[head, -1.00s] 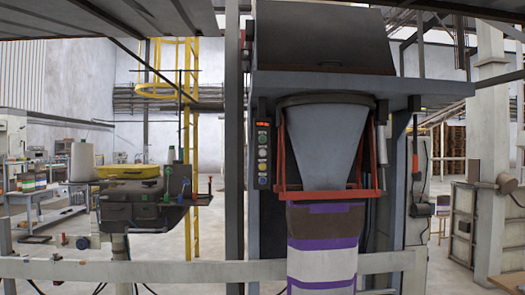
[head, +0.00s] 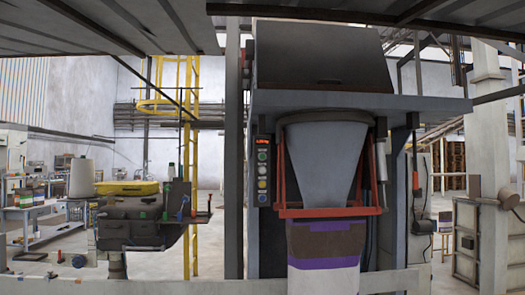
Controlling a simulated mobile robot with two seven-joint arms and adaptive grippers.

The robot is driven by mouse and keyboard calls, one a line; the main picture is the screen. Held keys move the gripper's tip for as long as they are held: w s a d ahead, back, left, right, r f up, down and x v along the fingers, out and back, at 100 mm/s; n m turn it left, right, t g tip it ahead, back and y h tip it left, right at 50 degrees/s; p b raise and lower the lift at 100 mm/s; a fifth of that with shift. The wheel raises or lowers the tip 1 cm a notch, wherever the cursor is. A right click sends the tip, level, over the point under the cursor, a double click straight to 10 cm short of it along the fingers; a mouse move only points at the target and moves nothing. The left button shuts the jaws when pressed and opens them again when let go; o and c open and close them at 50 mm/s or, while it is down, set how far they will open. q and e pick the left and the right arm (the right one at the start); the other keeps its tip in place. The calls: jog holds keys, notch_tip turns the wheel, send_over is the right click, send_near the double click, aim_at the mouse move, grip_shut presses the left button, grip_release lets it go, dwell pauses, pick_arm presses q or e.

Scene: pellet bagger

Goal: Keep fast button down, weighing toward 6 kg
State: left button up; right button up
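The button panel (head: 262,172) is a dark upright strip on the left side of the bagger. It has a red lit display (head: 262,141) on top and several round buttons in a column, green, pale and yellow among them. The labels and digits are too small to read. No gripper is in view, so I cannot see contact with any button. A brown, purple and white striped bag (head: 325,275) hangs below the grey funnel-shaped spout (head: 326,165), under the red clamp frame (head: 328,212). The bag's bottom is out of view.
A sewing unit (head: 140,222) with a white thread cone (head: 81,178) stands to the left. A yellow ladder (head: 191,150) is behind it. A pale post (head: 488,140) stands at the right.

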dwell(0.5)
grip_shut()
dwell(1.1)
